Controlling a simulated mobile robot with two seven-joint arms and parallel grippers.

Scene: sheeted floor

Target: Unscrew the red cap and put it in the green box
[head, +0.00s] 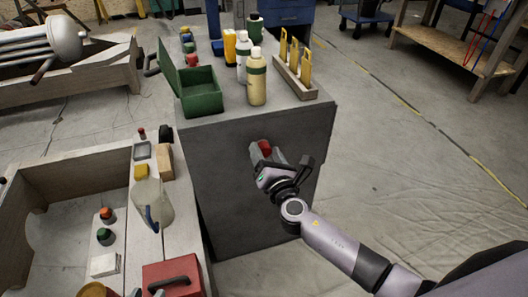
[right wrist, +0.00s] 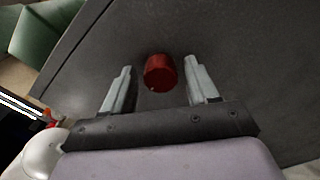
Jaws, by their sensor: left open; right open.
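The red cap (head: 265,147) is a short cylinder on the front face of the grey block. In the right wrist view the red cap (right wrist: 160,73) lies between the two spread fingertips, with a gap on each side. My right gripper (head: 267,154) is open around it, facing the block; it also shows in the right wrist view (right wrist: 158,75).
A white bottle (head: 243,55), a cream bottle (head: 256,85) and a rack with yellow-handled tools (head: 300,85) stand right of the box. A bench at left holds a jug (head: 150,203) and the red toolbox (head: 172,279).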

